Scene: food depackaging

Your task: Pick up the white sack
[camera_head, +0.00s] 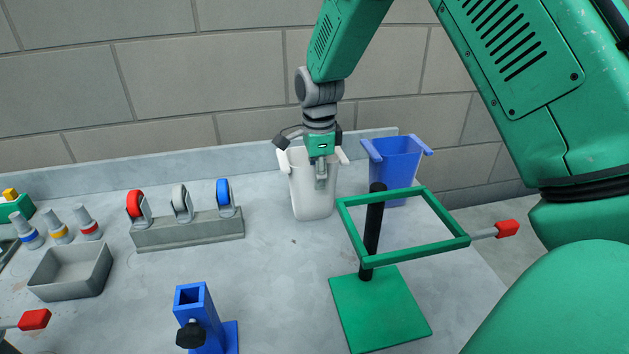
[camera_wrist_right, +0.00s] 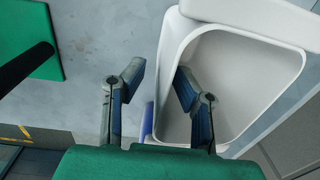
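The white sack shows as a white, open-topped, bin-like container (camera_head: 311,203) with side lugs, upright on the counter near the back wall. My right gripper (camera_head: 320,172) points down at its top, overlapping the rim in the head view. In the right wrist view, the open white container (camera_wrist_right: 245,85) fills the right side. The right gripper's fingers (camera_wrist_right: 160,85) are spread apart there, one over the opening and one outside, with the near rim between them. Whether a finger touches the wall I cannot tell. My left gripper is not in view.
A blue container (camera_head: 398,165) stands just right of the white one. A green frame stand (camera_head: 380,310) with a red-tipped handle is in front. A grey block with coloured wheels (camera_head: 188,232), a grey tray (camera_head: 72,285) and a blue holder (camera_head: 205,325) stand left.

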